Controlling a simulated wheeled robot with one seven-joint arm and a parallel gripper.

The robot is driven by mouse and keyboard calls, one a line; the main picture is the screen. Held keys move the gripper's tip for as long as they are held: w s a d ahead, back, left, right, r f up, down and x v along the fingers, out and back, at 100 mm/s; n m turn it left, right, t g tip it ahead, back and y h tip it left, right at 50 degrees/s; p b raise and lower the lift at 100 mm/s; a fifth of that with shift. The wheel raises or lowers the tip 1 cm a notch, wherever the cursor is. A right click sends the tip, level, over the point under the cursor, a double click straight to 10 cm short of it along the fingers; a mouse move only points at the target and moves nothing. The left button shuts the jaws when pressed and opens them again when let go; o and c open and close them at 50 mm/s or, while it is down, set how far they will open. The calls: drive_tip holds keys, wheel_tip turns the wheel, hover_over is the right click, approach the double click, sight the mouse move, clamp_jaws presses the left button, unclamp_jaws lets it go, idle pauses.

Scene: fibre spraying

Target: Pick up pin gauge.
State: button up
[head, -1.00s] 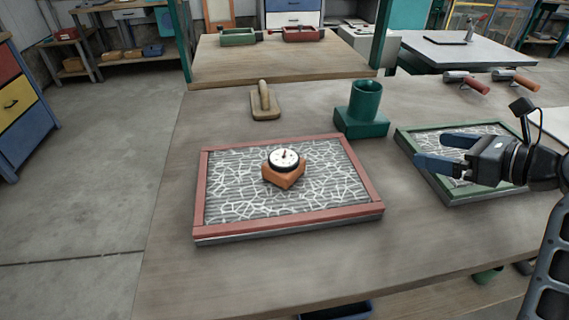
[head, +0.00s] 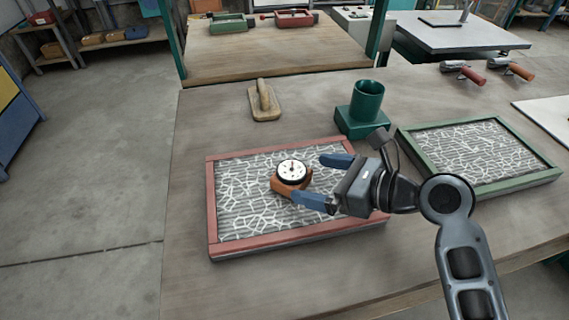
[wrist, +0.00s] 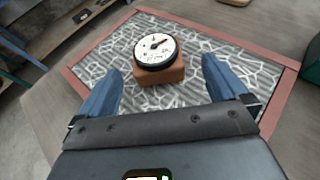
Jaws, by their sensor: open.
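The pin gauge has a white round dial (head: 292,170) with a black rim on an orange-brown block (head: 283,187). It sits on the patterned panel inside the red-framed tray (head: 212,205). In the wrist view the gauge (wrist: 155,50) stands ahead of and between my fingertips, with its dial facing up. My gripper (head: 325,180) is open, its two blue fingers pointing left toward the gauge from its right side. In the wrist view my gripper (wrist: 160,75) has a finger on each side of the block's near part, with gaps. Nothing is held.
A green-framed tray (head: 548,176) lies at the right. A green cup holder (head: 365,105) stands behind the red tray, with a wooden float (head: 265,103) to its left. Two red-handled tools (head: 470,75) lie at the back right. The bench left of the cup is mostly clear.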

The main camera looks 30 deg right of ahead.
sight(295, 175)
drive_tip(key=shift+w+a+f, duration=0.1)
drive_tip(key=shift+w+a, duration=0.05)
drive_tip(key=shift+a, duration=0.4)
drive_tip(key=x, duration=0.7)
drive_tip(key=shift+w+d+f+p, duration=0.1)
drive_tip(key=shift+w+f+p, duration=0.05)
drive_tip(key=shift+w+p, duration=0.2)
drive_tip(key=c, duration=1.3)
